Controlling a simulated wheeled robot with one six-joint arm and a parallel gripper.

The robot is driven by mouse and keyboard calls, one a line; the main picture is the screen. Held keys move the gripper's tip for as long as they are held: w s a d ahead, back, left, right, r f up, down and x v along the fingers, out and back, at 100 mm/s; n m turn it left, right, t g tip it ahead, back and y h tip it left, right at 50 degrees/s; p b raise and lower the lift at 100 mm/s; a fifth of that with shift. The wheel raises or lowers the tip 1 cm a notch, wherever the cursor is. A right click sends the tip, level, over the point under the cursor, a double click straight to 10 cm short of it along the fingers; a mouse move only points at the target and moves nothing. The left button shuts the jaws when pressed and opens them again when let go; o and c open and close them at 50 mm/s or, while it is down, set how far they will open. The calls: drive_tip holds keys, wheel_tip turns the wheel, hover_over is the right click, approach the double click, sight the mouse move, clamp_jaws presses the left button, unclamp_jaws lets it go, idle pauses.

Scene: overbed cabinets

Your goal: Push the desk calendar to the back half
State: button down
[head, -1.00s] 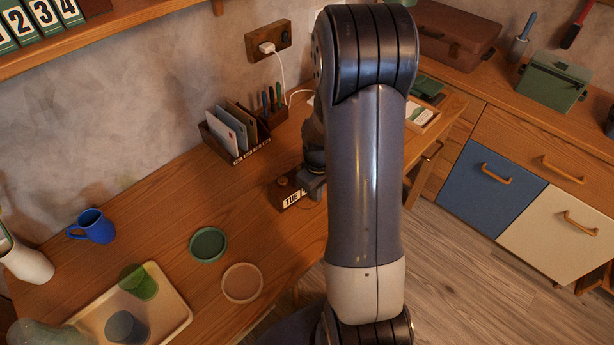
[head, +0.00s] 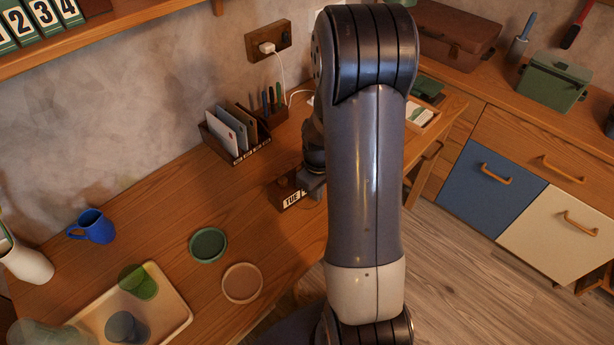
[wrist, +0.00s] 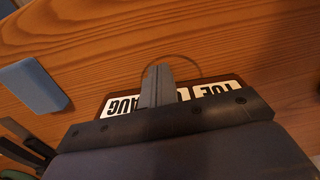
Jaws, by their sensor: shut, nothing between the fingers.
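The desk calendar (head: 286,195) is a small dark brown block with white cards on the wooden desk. One card reads TUE in the head view, and its right part is hidden behind my arm. In the wrist view the calendar (wrist: 122,106) shows AUG and TUE cards, upside down. My gripper (wrist: 158,72) is shut with its fingers together, reaching across the middle of the calendar. In the head view my gripper (head: 312,185) is right at the calendar, partly hidden by my arm. I cannot tell whether the fingers touch it.
A letter holder (head: 235,140) with envelopes and a pen holder (head: 270,108) stand behind, near the wall. Green (head: 208,245) and tan (head: 242,283) coasters, a blue mug (head: 93,227) and a tray (head: 180,312) are to the left. Desk between calendar and coasters is clear.

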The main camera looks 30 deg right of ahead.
sight(291, 172)
idle(0.3)
drive_tip(key=shift+w+a, duration=0.3)
drive_tip(key=shift+w, duration=0.5)
drive_tip(key=shift+w+a, duration=0.25)
drive_tip(key=shift+w, duration=0.5)
drive_tip(key=shift+w+a, duration=0.3)
drive_tip(key=shift+w, duration=0.5)
drive_tip(key=shift+w, duration=0.1)
drive_tip(key=shift+w+a, duration=0.3)
drive_tip(key=shift+w, duration=0.45)
drive_tip(key=shift+w+a, duration=0.25)
drive_tip(key=shift+w, duration=0.5)
drive_tip(key=shift+w+a, duration=0.3)
drive_tip(key=shift+w, duration=0.45)
drive_tip(key=shift+w+a+p, duration=0.1)
drive_tip(key=shift+w+a, duration=0.2)
drive_tip(key=shift+w, duration=0.5)
drive_tip(key=shift+w+a+p, duration=0.15)
drive_tip(key=shift+w+a, duration=0.1)
drive_tip(key=shift+w, duration=0.5)
drive_tip(key=shift+w+a+p, duration=0.1)
drive_tip(key=shift+w+a, duration=0.2)
drive_tip(key=shift+w, duration=0.5)
drive_tip(key=shift+w, duration=0.1)
drive_tip(key=shift+w+a, duration=0.2)
drive_tip(key=shift+w, duration=0.15)
drive_tip(key=shift+s+d, duration=0.3)
drive_tip(key=shift+s, duration=0.45)
drive_tip(key=shift+s+d, duration=0.25)
drive_tip(key=shift+s, duration=0.45)
